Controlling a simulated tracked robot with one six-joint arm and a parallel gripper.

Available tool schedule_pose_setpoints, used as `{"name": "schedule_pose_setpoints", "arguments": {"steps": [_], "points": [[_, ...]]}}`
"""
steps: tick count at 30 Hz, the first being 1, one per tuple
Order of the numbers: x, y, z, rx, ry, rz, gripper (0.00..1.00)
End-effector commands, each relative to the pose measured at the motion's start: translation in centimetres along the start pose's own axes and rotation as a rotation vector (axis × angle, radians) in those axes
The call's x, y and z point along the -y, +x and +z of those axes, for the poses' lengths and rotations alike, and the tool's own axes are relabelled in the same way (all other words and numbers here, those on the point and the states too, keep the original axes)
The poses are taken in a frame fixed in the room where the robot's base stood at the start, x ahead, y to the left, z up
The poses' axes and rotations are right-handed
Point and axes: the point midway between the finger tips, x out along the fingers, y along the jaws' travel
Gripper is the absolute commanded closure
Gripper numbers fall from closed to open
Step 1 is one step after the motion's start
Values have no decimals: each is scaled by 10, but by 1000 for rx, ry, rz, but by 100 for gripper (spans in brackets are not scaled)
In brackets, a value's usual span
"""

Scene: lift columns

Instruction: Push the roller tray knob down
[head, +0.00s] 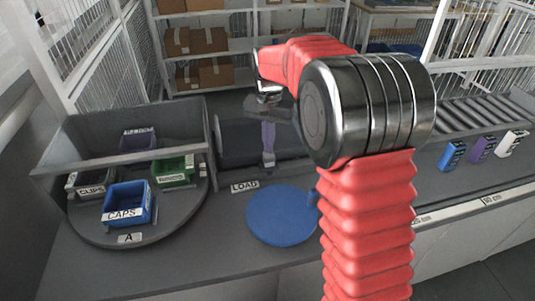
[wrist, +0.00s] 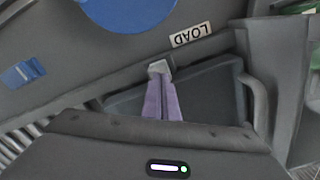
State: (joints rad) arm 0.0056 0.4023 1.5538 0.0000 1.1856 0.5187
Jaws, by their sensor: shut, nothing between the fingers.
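My gripper (head: 268,160) is shut and empty, its purple fingers pointing down in front of a dark tray-like recess (head: 232,140) behind the LOAD label. The wrist view shows the closed grey fingertips (wrist: 159,67) over the recess's edge, with its dark panel (wrist: 212,92) behind them. I cannot make out which part is the roller tray knob. A blue block (head: 452,155), a purple block (head: 482,149) and a white block (head: 512,143) stand in a row at right, apart from my gripper, before the rollers (head: 485,112). A blue block (wrist: 22,73) also shows in the wrist view.
A round blue plate (head: 283,215) lies on the counter by the LOAD label (head: 244,186). At left, a round turntable (head: 90,229) holds several bins, including a blue CAPS bin (head: 127,204). Shelves with cardboard boxes (head: 205,75) stand behind. The front left counter is clear.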

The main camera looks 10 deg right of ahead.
Motion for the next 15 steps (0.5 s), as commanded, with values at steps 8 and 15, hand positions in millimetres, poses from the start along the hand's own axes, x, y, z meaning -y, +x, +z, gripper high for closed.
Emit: {"name": "schedule_pose_setpoints", "arguments": {"steps": [8,15], "points": [[0,6,0,1,0,1,100],[0,11,0,0,0,0,100]]}}
